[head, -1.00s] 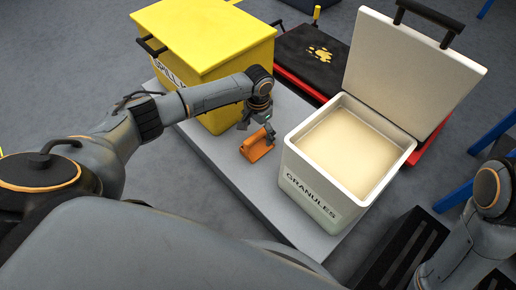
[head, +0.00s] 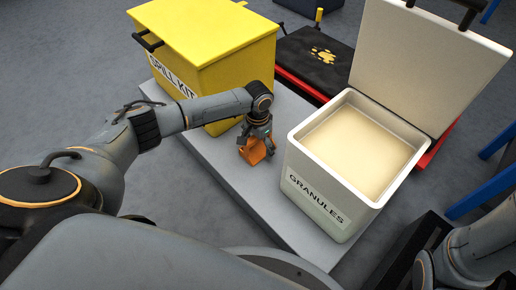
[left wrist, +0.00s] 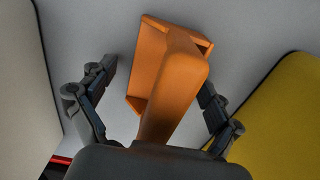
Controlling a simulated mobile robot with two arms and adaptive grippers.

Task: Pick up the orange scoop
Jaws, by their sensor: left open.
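The orange scoop (head: 254,151) lies on the grey platform between the yellow spill kit box and the granules bin. In the left wrist view the scoop (left wrist: 170,75) fills the middle, its handle reaching down towards my palm. My left gripper (head: 257,140) is over the scoop and pointing down. In the left wrist view its two fingers (left wrist: 158,88) are spread, one on each side of the scoop, with gaps showing. The end of the handle is hidden by the gripper body. My right arm shows at the lower right, but its gripper is out of view.
The white granules bin (head: 312,205) stands open, filled with pale granules (head: 362,140), close to the right of the scoop. The yellow spill kit box (head: 240,65) stands behind and left. A black-topped red cart (head: 310,58) is behind. Bare grey platform (head: 225,185) lies in front.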

